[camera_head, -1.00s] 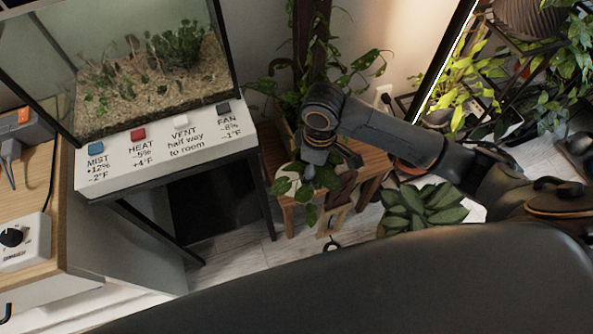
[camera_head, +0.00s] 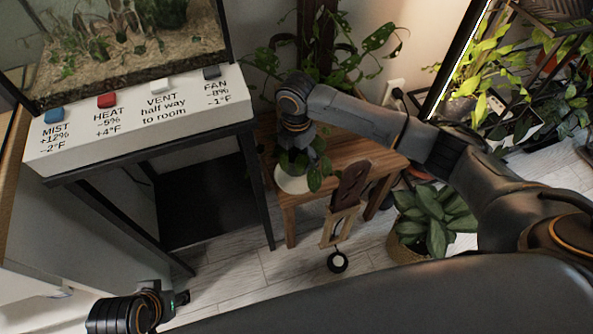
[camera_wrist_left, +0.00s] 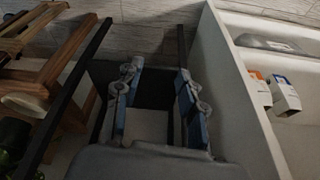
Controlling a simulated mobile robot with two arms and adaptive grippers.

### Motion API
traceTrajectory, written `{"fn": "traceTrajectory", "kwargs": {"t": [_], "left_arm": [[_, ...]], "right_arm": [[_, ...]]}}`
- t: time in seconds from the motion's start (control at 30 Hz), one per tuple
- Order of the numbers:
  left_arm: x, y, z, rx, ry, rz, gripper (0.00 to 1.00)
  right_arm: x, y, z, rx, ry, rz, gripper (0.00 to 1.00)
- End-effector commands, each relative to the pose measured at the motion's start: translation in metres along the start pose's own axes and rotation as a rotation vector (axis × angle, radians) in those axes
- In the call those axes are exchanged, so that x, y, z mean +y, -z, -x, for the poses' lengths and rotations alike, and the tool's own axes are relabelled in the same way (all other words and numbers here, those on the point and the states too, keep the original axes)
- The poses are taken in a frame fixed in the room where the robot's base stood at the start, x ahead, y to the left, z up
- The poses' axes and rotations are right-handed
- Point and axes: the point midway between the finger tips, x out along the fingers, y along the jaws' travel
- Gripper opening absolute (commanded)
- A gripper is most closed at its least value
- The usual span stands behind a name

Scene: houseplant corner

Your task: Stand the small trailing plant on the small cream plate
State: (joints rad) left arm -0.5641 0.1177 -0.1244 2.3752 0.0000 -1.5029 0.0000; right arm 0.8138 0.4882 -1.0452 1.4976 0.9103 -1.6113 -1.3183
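The small trailing plant (camera_head: 317,175) shows as green leaves under my right gripper (camera_head: 296,154) in the head view. Its pot is mostly hidden. The small cream plate (camera_head: 291,184) is a pale round shape just below the gripper, at the left side of the wooden table. I cannot tell whether the plant touches it. The right gripper points down among the leaves; its fingertips are hidden, so its grip is unclear. My left gripper (camera_head: 184,298) is low at the bottom left, away from the plant. The left wrist view shows its fingers (camera_wrist_left: 160,95) apart with nothing between them.
The wooden table (camera_head: 365,162) has clear room to the right. A terrarium stand with a labelled white ledge (camera_head: 140,125) is on the left. A leafy potted plant (camera_head: 435,220) stands on the floor at right.

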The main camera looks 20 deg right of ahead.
Motion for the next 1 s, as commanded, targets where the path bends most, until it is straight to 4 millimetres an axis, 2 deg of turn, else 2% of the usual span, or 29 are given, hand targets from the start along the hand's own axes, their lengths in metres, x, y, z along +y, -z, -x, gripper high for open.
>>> {"fn": "traceTrajectory", "kwargs": {"t": [0.27,0.4,0.9,0.93,1.0], "left_arm": [[-0.001,-0.001,0.024,0.014,0.002,0.001,0.40],[-0.001,-0.004,0.017,0.011,0.002,0.001,0.40],[-0.001,-0.003,0.018,0.012,0.003,0.001,0.40],[-0.001,-0.003,0.018,0.012,0.003,0.001,0.40],[-0.001,-0.003,0.018,0.012,0.003,0.001,0.40]], "right_arm": [[-0.001,0.001,-0.026,0.001,0.002,0.000,0.42],[0.000,0.000,-0.047,0.000,0.001,-0.002,0.42],[0.000,0.000,-0.054,0.000,0.000,-0.001,0.42],[-0.001,0.000,-0.055,0.000,0.000,-0.001,0.85],[-0.001,0.000,-0.055,0.000,0.000,-0.001,0.99]]}}
